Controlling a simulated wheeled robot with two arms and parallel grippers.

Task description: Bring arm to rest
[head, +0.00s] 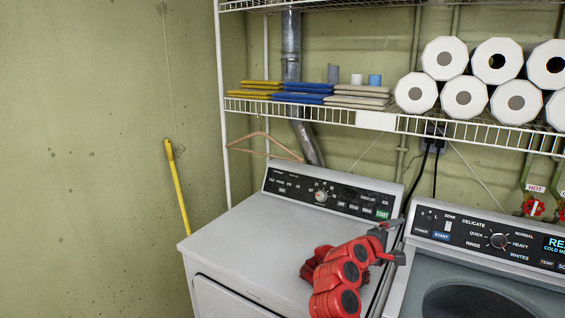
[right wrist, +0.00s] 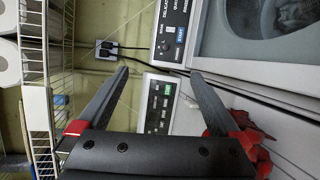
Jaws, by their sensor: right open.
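My right arm is red and reaches up from the bottom of the head view, over the dryer's right side. My right gripper (head: 396,241) is near the gap between the dryer (head: 255,240) and the washer (head: 440,270), in front of their control panels. In the right wrist view its two dark fingers (right wrist: 159,75) are spread wide with nothing between them. A dark red crumpled thing, perhaps cloth (head: 313,262), lies on the dryer top beside my arm, partly hidden by it. My left gripper is not in view.
A white wire shelf (head: 365,119) above holds paper rolls (head: 463,97) and folded cloths (head: 305,90). A yellow-handled pole (head: 178,190) leans on the left wall. Cords hang from an outlet (head: 435,131) behind the machines. The dryer top's left part is clear.

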